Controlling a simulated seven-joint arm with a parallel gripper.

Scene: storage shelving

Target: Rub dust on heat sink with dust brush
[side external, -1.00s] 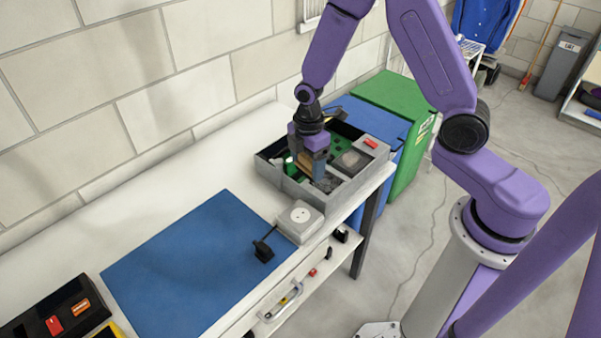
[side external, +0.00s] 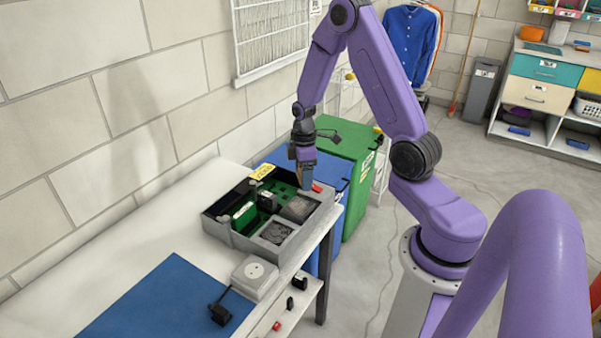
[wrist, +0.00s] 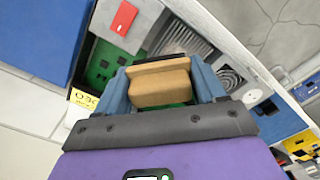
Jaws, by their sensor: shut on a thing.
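The heat sink, a grey finned block, sits inside an open grey case (side external: 232,241) with a green circuit board. It shows in the side view (side external: 299,207) and in the wrist view (wrist: 184,40), where the brush partly covers it. My gripper (side external: 306,184) is above the far right end of the case, pointing down. Its blue fingers are shut on the dust brush, a tan wooden block (wrist: 158,82) in the wrist view. The bristles are hidden, and I cannot tell whether they touch anything. Dust on the fins is too small to make out.
A round grey fan (side external: 277,233) sits beside the heat sink. A red block (wrist: 124,17) lies on the case's end. A white box (side external: 255,277) and blue mat (side external: 160,303) are on the table. Blue and green bins (side external: 346,150) stand beyond the table end.

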